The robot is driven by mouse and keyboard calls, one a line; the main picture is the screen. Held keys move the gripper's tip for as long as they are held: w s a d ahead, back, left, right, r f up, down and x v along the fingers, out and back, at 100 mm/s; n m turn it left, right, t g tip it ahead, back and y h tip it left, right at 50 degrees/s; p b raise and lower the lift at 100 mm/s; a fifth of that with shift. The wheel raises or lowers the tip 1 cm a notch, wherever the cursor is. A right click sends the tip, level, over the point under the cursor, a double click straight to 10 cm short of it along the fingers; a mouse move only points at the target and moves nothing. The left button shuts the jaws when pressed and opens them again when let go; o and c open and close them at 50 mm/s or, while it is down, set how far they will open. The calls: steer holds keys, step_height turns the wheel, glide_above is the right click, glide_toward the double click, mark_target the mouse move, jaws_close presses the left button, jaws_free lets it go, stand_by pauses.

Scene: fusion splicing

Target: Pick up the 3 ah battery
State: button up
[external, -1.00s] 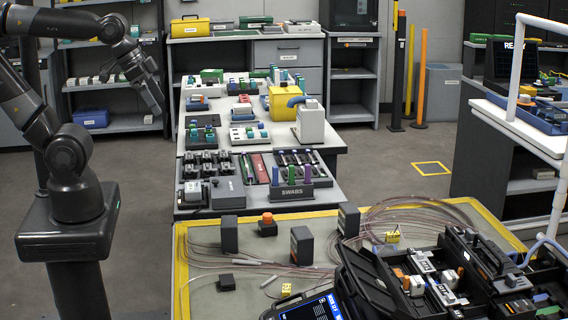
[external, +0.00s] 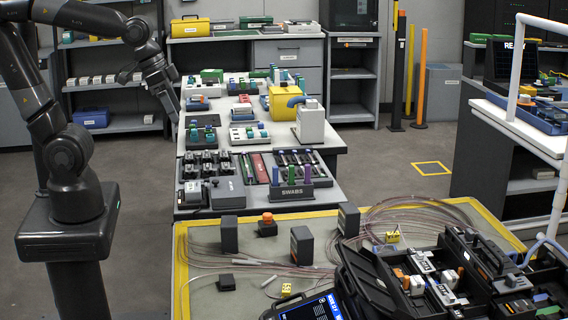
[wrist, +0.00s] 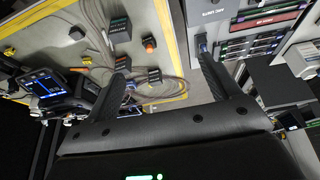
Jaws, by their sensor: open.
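Several dark upright battery-like blocks stand on the grey yellow-edged mat: one at left (external: 229,234), one near the middle with an orange-marked side (external: 302,246), and one at right (external: 348,220). Their labels are too small to read, so I cannot tell which is the 3 ah one. In the wrist view, blocks show at the upper left (wrist: 120,29) and beyond the fingers (wrist: 154,75). My gripper (wrist: 160,60) is open and empty. In the external view my gripper (external: 174,112) hangs left of the long bench, well away from the blocks.
An orange-topped dark item (external: 267,226), loose cables (external: 400,216) and yellow tags (external: 227,283) lie on the mat (external: 205,262). An open black case (external: 450,275) covers its right front. A swab holder (external: 291,191) and trays occupy the bench behind.

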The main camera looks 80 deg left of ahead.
steer(key=w+d+f+g, duration=0.2)
steer(key=w+d+f, duration=0.4)
steer(key=w+f, duration=0.15)
steer(key=m+g, duration=0.1)
steer(key=g, duration=0.1)
glide_toward(230, 234)
steer(key=a, duration=0.3)
steer(key=shift+w+a+f, duration=0.1)
steer(key=shift+w, duration=0.05)
steer(key=shift+d+f, duration=0.2)
steer(key=shift+f, duration=0.15)
step_height(230, 234, down, 11)
steer(key=shift+r, duration=0.1)
steer(key=shift+c, duration=0.2)
steer(key=c, duration=1.2)
